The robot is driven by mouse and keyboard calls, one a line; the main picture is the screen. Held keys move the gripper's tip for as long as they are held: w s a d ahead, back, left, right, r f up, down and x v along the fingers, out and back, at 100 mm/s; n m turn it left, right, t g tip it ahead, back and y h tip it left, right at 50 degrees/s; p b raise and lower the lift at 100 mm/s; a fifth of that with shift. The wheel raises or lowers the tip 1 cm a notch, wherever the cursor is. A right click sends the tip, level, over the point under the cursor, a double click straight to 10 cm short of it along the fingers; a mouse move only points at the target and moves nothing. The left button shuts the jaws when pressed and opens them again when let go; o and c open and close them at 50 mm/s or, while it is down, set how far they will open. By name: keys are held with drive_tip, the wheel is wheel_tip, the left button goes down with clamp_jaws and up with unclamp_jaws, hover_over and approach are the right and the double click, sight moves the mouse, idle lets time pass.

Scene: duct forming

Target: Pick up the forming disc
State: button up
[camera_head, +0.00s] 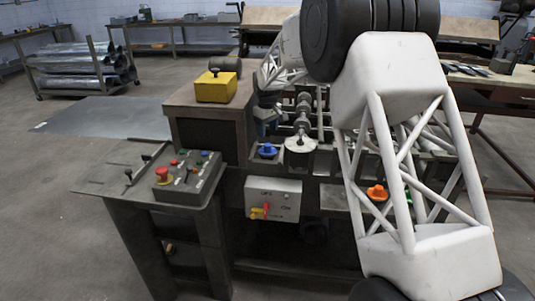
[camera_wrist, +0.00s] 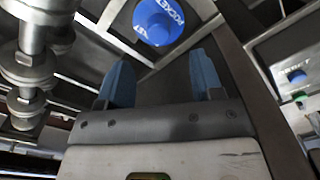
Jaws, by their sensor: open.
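My gripper (camera_wrist: 159,62) is open, its two blue fingers apart with nothing between them. A round blue knob-like piece (camera_wrist: 157,20) with white lettering on its face lies beyond the fingertips in the wrist view, in a pale-edged recess. A blue piece (camera_head: 267,150) on the machine's front edge in the head view looks like the same one. Metal discs on a shaft (camera_wrist: 27,72) stand left of the fingers; the shaft also shows in the head view (camera_head: 302,118). I cannot tell for sure which piece is the forming disc.
An orange knob (camera_head: 377,193) sits farther right on the machine's edge. A yellow box (camera_head: 215,87) stands on the block at left. A control panel (camera_head: 188,180) with a red button and a grey switch box (camera_head: 273,199) are in front. My arm hides the machine's right part.

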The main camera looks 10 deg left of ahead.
sight(267, 144)
drive_tip(key=shift+f, duration=1.05)
drive_tip(key=shift+f, duration=0.1)
drive_tip(key=shift+w+f, duration=0.15)
drive_tip(key=shift+f, duration=2.35)
drive_tip(key=shift+c, duration=0.3)
clamp_jaws()
